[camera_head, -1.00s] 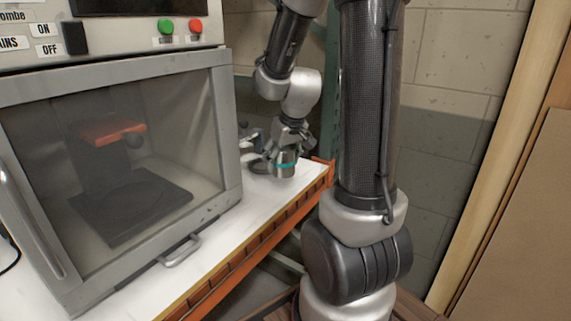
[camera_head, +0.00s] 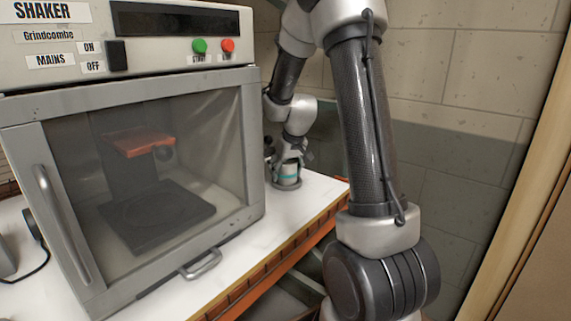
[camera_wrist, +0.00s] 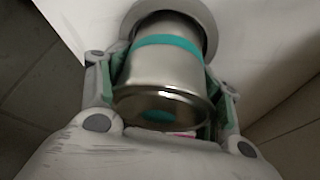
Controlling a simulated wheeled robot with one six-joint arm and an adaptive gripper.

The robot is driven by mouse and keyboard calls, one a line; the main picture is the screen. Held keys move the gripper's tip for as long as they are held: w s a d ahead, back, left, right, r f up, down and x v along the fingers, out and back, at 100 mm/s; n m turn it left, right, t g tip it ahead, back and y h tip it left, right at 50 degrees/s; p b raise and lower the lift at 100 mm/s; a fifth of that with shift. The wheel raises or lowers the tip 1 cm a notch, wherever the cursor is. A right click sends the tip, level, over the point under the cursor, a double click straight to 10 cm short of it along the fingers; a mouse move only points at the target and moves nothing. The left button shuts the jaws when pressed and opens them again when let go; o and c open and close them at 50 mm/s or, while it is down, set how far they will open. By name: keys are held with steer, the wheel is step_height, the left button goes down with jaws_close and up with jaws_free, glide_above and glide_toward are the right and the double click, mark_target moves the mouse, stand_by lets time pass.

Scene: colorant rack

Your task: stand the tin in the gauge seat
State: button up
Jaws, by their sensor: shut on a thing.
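The tin (camera_head: 290,170) is a silver can with a teal band, standing about upright at the far right end of the white bench. My gripper (camera_head: 292,158) is shut on it from above. In the wrist view the tin (camera_wrist: 160,75) sits between the two fingers of my gripper (camera_wrist: 162,92), with a teal dot on its near end. The gauge seat (camera_head: 287,185) is a grey round piece under the tin. In the wrist view the seat's rim (camera_wrist: 207,22) shows around the tin's far end. I cannot tell whether the tin touches the seat's floor.
A shaker cabinet (camera_head: 250,150) with a clear door and a handle (camera_head: 202,264) fills the left of the bench, close to my arm. The bench (camera_head: 318,190) has an orange front edge (camera_head: 270,262). A block wall stands behind.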

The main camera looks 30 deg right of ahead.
steer(key=o, duration=1.4)
steer(key=shift+f, duration=0.1)
steer(key=v, duration=1.1)
steer(key=shift+s+r, duration=0.1)
steer(key=shift+r, duration=0.25)
steer(key=shift+n, duration=0.3)
steer(key=s+a+r, duration=0.1)
steer(key=s+a, duration=0.1)
steer(key=s, duration=0.7)
steer(key=s+a+r, duration=0.2)
steer(key=s+a, duration=0.1)
steer(key=s, duration=0.6)
steer(key=s+a+r, duration=0.1)
steer(key=s+a, duration=0.1)
steer(key=s, duration=0.6)
steer(key=shift+s+a+r, duration=0.2)
steer(key=shift+s+r, duration=0.15)
steer(key=shift+s, duration=0.05)
